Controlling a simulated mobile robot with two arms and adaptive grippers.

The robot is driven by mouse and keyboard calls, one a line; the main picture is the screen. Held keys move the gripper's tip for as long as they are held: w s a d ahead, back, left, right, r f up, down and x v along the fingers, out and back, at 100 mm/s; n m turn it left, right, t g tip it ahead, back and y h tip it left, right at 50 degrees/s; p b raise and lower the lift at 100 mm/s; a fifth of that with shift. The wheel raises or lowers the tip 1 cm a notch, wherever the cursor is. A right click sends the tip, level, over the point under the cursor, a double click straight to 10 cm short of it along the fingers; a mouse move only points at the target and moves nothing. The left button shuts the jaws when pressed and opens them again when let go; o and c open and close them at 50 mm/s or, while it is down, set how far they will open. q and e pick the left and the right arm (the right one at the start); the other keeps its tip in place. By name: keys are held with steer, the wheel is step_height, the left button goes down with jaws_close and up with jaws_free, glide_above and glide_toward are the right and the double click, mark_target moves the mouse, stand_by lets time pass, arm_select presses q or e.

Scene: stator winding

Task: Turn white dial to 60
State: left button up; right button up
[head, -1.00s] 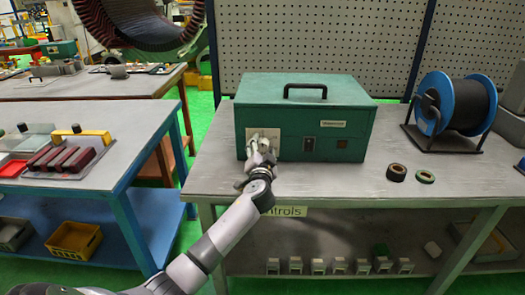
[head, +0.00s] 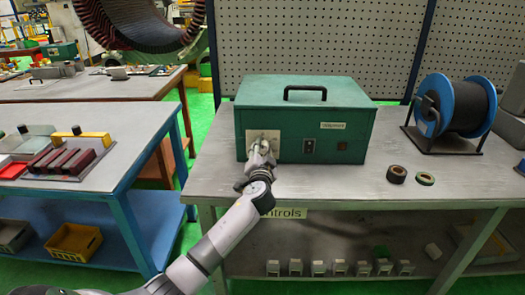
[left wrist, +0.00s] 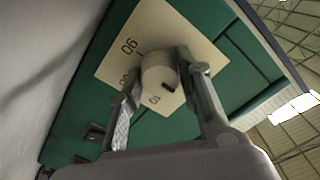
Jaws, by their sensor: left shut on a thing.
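The white dial (left wrist: 158,74) sits on a cream scale plate (left wrist: 185,30) on the front of the green box (head: 215,128). A dark mark shows on the dial face. The plate carries printed numbers, some partly hidden by the fingers; one reads 90 or 60 depending on which way up it is. My left gripper (left wrist: 158,76) is shut on the dial, one finger on each side. In the head view my left gripper (head: 262,146) covers the dial and part of the plate. My right gripper is not in view.
The box stands on a grey bench (head: 330,180). A blue cable reel (head: 430,105) on a black stand and two tape rolls (head: 397,174) lie to the right. A blue-framed table (head: 120,165) stands to the left. A pegboard (head: 330,40) rises behind.

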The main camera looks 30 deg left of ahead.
arm_select(q)
steer(key=shift+m, duration=0.4)
steer(key=m+p, duration=0.2)
steer(key=m, duration=0.3)
steer(key=m+p, duration=0.2)
steer(key=m, duration=0.4)
steer(key=shift+p, duration=0.35)
steer(key=m+p, duration=0.1)
steer(key=m, duration=0.2)
steer(key=shift+m+p, duration=0.3)
steer(key=shift+p, duration=0.1)
steer(key=m+p, duration=0.2)
steer(key=m, duration=0.1)
steer(key=shift+m, duration=0.3)
steer(key=m+p, duration=0.2)
steer(key=m, duration=0.2)
steer(key=shift+f+m, duration=0.1)
steer(key=shift+m, duration=0.2)
steer(key=o, duration=1.1)
